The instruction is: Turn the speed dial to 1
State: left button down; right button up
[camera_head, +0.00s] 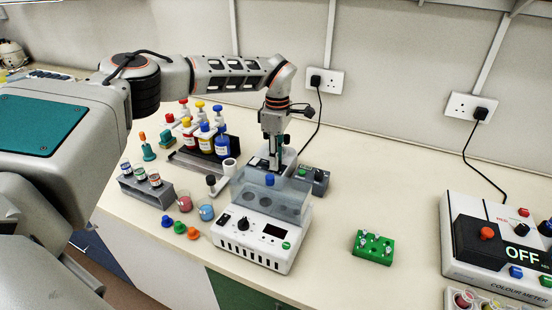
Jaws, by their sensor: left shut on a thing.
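My left gripper (275,165) points down at a small white unit (291,159) with a dark top, standing at the back behind a clear lid. It is shut on what seems to be the speed dial there; the fingers and lid hide the dial and its setting. The clear lid (290,201) with a blue knob (270,180) belongs to a white block device (255,246) in front. That device has its own black dial (243,223) and a dark display (275,231); no gripper touches this dial. My right gripper is not in view.
Reagent bottles (206,141) stand in a rack left of my gripper. Beakers (205,209), a vial rack (150,191) and coloured caps (179,227) lie front left. A green rack (373,247) and a colour meter (500,280) reading OFF stand right. Bench between is clear.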

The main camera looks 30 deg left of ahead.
pick_arm(q)
jog(key=shift+m, duration=2.1)
jog(key=c, duration=1.8)
grip_release()
jog(key=r, duration=1.2)
jog(key=shift+w+d, duration=0.1)
jog(key=shift+w, duration=0.25)
